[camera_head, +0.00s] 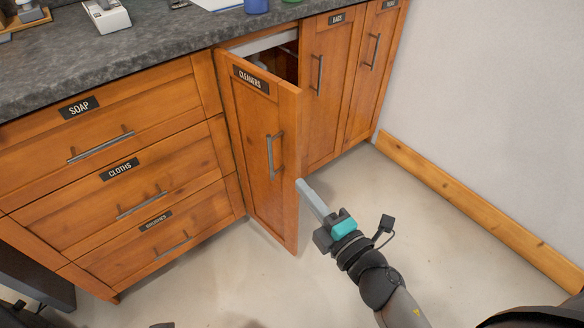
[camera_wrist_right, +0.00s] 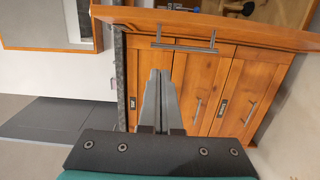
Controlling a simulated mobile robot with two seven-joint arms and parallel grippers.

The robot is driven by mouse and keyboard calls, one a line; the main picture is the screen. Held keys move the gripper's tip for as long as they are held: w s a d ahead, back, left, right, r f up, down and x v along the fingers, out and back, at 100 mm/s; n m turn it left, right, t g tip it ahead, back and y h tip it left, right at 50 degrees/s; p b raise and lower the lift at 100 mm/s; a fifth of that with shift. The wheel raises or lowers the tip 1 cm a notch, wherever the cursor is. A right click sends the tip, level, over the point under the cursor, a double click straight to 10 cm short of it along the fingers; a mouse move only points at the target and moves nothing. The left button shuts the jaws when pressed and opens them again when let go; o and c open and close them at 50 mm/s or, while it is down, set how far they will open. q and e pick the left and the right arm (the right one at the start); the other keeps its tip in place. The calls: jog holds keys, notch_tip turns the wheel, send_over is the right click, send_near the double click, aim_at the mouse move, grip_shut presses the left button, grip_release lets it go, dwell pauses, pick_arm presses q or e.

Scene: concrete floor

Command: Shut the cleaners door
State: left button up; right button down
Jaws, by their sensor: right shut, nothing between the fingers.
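The cleaners door (camera_head: 252,135) is a tall orange wood panel with a dark CLEANERS label and a grey bar handle (camera_head: 270,157). It stands partly open, its right edge swung out from the cabinet, with a dark gap behind its top. My right gripper (camera_head: 303,184) is shut and empty, its fingertips close beside the door's free right edge below handle height. I cannot tell if they touch it. In the right wrist view the shut fingers (camera_wrist_right: 160,78) point toward an orange panel with a bar handle (camera_wrist_right: 185,45).
Drawers labelled SOAP, CLOTHS and BRUSHES (camera_head: 120,185) are shut, left of the door. Two shut doors (camera_head: 330,85) stand to the right. A dark countertop (camera_head: 160,35) runs above. A wall with a wooden skirting board (camera_head: 480,210) bounds the right. The floor (camera_head: 230,285) in front is clear.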

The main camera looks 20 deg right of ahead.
aim_at(293, 149)
jog(key=x, duration=0.9)
jog(key=shift+w+r, duration=0.15)
jog(key=shift+w, duration=0.25)
jog(key=w+d, duration=0.2)
jog(key=d, duration=0.1)
jog(key=shift+d, duration=0.2)
pick_arm(q)
jog(key=shift+w+d+r, duration=0.1)
jog(key=shift+w+r, duration=0.15)
jog(key=shift+r, duration=0.45)
jog(key=shift+f+b, duration=0.1)
jog(key=shift+b, duration=0.2)
pick_arm(e)
jog(key=shift+w+d, duration=0.1)
jog(key=shift+d, duration=0.05)
